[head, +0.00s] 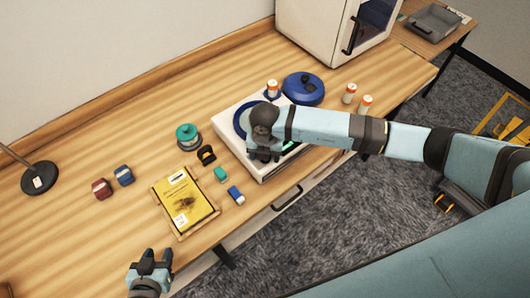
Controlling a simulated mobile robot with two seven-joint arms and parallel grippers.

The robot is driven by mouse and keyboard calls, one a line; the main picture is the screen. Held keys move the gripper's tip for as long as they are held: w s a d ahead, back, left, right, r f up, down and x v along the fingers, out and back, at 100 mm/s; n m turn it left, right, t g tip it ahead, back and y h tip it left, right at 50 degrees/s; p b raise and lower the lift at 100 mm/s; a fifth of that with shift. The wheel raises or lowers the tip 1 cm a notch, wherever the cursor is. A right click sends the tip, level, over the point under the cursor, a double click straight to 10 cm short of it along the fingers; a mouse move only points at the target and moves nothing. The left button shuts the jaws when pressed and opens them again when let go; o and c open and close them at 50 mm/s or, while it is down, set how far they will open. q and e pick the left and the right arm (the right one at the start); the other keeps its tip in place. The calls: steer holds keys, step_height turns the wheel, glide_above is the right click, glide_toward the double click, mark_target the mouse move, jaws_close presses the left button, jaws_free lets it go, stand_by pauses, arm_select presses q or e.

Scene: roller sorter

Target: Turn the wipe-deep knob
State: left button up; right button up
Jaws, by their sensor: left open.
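A white flat device (228,138) with a dark blue round part (240,122) lies on the table. My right arm reaches across it from the right. My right gripper (263,157) points down at the device's front part, and its wrist covers much of the top. I cannot make out the wipe-deep knob; the arm and gripper may hide it. Whether the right fingers touch anything does not show. My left gripper (150,262) is open and empty at the table's front edge, lower left, well apart from the device.
A yellow book (185,202) on a tray, small green (221,174) and blue (236,195) blocks, and a green-topped round item (187,133) lie left of the device. A blue lidded pot (303,88) and orange-white bottles (349,93) stand behind it.

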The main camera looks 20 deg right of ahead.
arm_select(q)
steer(key=f+b, duration=0.1)
steer(key=w+f+b, duration=0.1)
steer(key=shift+d+f+b, duration=0.1)
steer(key=shift+d+b, duration=0.05)
steer(key=shift+b, duration=0.15)
steer(key=shift+s, duration=0.2)
arm_select(e)
step_height(320, 180, up, 14)
arm_select(q)
steer(key=shift+s+f, duration=0.1)
arm_select(e)
steer(key=shift+s+f, duration=0.1)
steer(key=shift+f, duration=0.05)
